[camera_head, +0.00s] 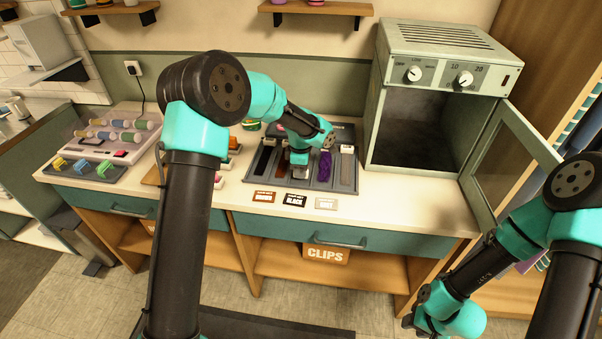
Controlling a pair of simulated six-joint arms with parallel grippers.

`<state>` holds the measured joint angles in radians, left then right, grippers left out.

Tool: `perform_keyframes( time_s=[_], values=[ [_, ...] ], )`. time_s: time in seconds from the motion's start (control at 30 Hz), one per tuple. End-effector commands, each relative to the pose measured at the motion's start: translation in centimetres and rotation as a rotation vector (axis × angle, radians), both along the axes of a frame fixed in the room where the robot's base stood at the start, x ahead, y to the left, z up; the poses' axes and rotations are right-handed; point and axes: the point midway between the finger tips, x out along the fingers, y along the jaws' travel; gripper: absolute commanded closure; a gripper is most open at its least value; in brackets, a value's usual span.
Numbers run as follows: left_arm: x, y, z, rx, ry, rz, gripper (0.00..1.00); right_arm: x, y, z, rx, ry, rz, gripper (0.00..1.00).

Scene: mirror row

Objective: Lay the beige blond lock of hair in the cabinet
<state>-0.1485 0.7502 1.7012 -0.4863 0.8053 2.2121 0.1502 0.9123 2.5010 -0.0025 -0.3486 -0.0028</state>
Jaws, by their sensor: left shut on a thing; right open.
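The cabinet (440,38) stands at the back right of the counter, pale green with two knobs. Its door (512,165) hangs open to the right, and its dark inside looks empty. The hair tray (340,188) has a black lock (264,160), a reddish-brown lock (282,164), a purple lock (324,165) and a grey lock (347,163). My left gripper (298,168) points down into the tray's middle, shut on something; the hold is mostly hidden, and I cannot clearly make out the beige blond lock. My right gripper (410,322) is open at the lower right, below the counter.
Three labels (295,200) lie in front of the tray. A roller rack (110,145) and a clip tray (85,172) stand at the left. The counter (410,200) between tray and cabinet is clear. The open door juts over the counter's right end.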

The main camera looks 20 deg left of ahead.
Motion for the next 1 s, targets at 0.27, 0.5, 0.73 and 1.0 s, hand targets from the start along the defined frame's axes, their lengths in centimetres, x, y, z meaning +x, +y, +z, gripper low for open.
perform_keyframes(
  time_s=[0.27, 0.5, 0.73, 1.0],
  values=[
    [0.0, 0.0, -1.5, 0.0, -0.001, -0.001, 1.0, 0.0, 0.0, 0.0, 0.0, 0.0, 0.0, 0.57],
    [0.0, 0.0, -1.7, 0.0, 0.0, -0.001, 1.0, 0.0, 0.0, 0.0, 0.0, 0.0, 0.0, 0.57],
    [0.0, 0.0, -1.8, 0.0, 0.0, -0.001, 0.59, 0.0, 0.0, 0.0, 0.0, 0.0, 0.0, 0.57],
    [0.0, 0.0, -1.8, 0.0, -0.001, -0.001, 0.5, 0.0, 0.0, 0.0, 0.0, 0.0, 0.0, 0.57]
  ],
)
